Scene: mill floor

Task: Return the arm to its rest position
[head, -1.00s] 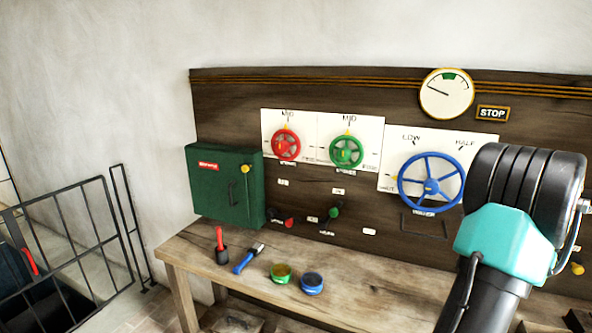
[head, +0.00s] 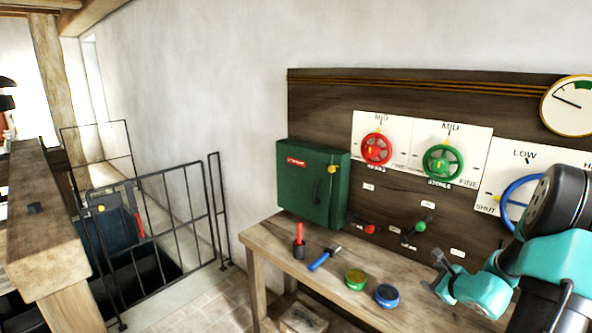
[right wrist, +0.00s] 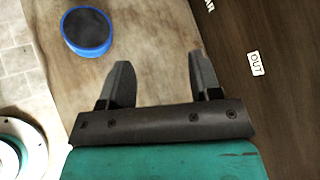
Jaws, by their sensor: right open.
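My right arm (head: 555,262) comes in at the lower right of the head view, teal and black. Its gripper (head: 446,274) is by the right part of the workbench, close to the wooden panel. In the right wrist view the two dark fingers (right wrist: 160,82) stand apart with nothing between them. A blue round tin (right wrist: 88,32) lies on the bench beyond the left finger; it also shows in the head view (head: 387,296), left of the gripper and apart from it. My left gripper is not in view.
The panel bears a green box (head: 312,182), red (head: 376,148), green (head: 442,162) and blue (head: 512,200) handwheels. A railing (head: 175,215) stands left.

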